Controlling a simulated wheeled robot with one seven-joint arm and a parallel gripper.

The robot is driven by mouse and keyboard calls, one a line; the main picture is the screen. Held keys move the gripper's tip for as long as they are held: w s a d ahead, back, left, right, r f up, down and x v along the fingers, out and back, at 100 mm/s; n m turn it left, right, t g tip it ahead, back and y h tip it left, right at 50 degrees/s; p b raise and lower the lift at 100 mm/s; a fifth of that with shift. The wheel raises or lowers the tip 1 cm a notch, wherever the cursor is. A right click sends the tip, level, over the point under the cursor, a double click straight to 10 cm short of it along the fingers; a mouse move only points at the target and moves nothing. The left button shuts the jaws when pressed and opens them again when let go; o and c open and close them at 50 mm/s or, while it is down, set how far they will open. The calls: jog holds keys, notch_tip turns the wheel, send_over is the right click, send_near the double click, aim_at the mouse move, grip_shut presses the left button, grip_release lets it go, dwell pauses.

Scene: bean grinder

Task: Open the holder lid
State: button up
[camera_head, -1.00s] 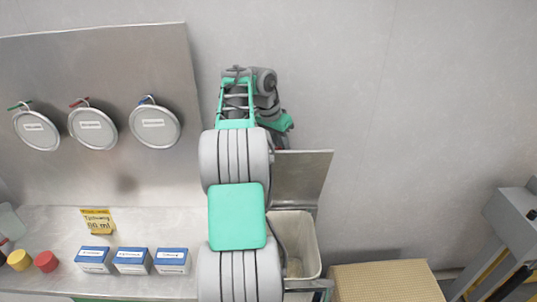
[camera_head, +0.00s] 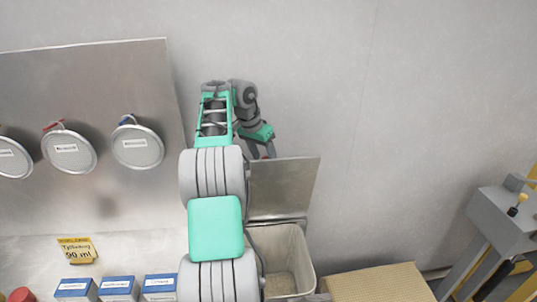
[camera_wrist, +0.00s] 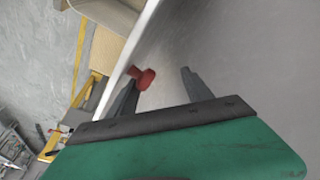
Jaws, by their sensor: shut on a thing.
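The holder lid (camera_head: 285,187) is a grey metal plate. In the head view it stands raised at the back of the holder (camera_head: 307,262), a pale bin whose open top and inside show below it. In the wrist view the lid is likely the grey sheet (camera_wrist: 235,50) with a pale edge. My gripper (camera_wrist: 160,90) is at the lid's upper left, its fingers some way apart but holding. A red piece (camera_wrist: 146,78) lies by the left fingertip.
Round canisters (camera_head: 137,148) hang on the metal back panel at left. Blue-and-white boxes (camera_head: 118,288) and a yellow sign (camera_head: 77,250) stand on the counter. A tan box (camera_head: 375,284) is right of the holder. A grey machine (camera_head: 490,230) stands far right.

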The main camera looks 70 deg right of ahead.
jog(key=shift+o, duration=1.1)
jog(key=shift+w+a+f, duration=0.15)
jog(key=shift+r, duration=0.3)
